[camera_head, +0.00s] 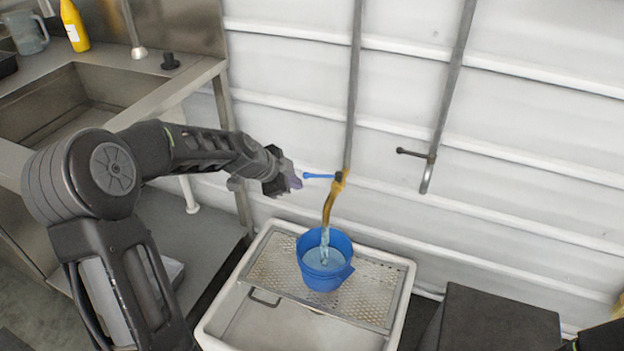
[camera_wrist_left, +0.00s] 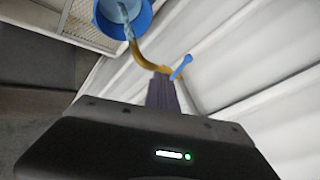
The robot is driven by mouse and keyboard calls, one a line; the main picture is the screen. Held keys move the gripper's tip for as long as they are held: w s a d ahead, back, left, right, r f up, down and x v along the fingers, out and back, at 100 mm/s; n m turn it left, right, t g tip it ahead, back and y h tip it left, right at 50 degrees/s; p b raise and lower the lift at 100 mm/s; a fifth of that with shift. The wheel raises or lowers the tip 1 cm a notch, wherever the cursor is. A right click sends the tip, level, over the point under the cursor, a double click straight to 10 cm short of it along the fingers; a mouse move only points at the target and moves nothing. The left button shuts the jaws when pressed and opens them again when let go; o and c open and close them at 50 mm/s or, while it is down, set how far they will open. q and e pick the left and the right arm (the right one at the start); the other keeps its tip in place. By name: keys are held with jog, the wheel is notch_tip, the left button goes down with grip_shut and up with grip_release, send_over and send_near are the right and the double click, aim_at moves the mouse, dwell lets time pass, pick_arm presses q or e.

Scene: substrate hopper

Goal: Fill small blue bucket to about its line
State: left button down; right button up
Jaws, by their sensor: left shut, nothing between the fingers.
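The small blue bucket (camera_head: 341,275) stands on the perforated grate of a white basin. Water runs into it from a brass tap (camera_head: 331,198), and water shows inside. I cannot make out a fill line. The tap's blue lever (camera_head: 318,176) points left. My left gripper (camera_head: 293,182) is shut and empty, with its tips just left of the lever's end; I cannot tell whether they touch. The left wrist view shows the bucket (camera_wrist_left: 143,18), tap (camera_wrist_left: 147,60), lever (camera_wrist_left: 181,67) and shut fingers (camera_wrist_left: 163,92). My right gripper does not show.
The white basin (camera_head: 409,285) stands against a white panelled wall (camera_head: 540,130). A second pipe with a dark-handled tap (camera_head: 428,170) hangs to the right. A steel sink counter (camera_head: 150,105) is at the left. A dark box (camera_head: 495,320) stands right of the basin.

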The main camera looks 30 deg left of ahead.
aim_at(311, 175)
pick_arm(q)
jog(key=shift+f, duration=0.1)
jog(key=w+f, duration=0.6)
jog(key=w, duration=0.3)
jog(key=shift+w+f, duration=0.35)
jog(key=shift+w, duration=0.05)
jog(key=m+b, duration=0.1)
jog(key=b, duration=0.1)
jog(key=w+a+m+h+b, duration=0.1)
jog(key=b, duration=0.1)
jog(key=w+b, duration=0.1)
jog(key=b, duration=0.1)
jog(key=shift+a+f+m+g+h, duration=0.25)
jog(key=shift+a+m+g+h, duration=0.05)
jog(key=shift+m+h, duration=0.1)
jog(key=shift+w+a+r, duration=0.15)
jog(key=shift+w+r, duration=0.15)
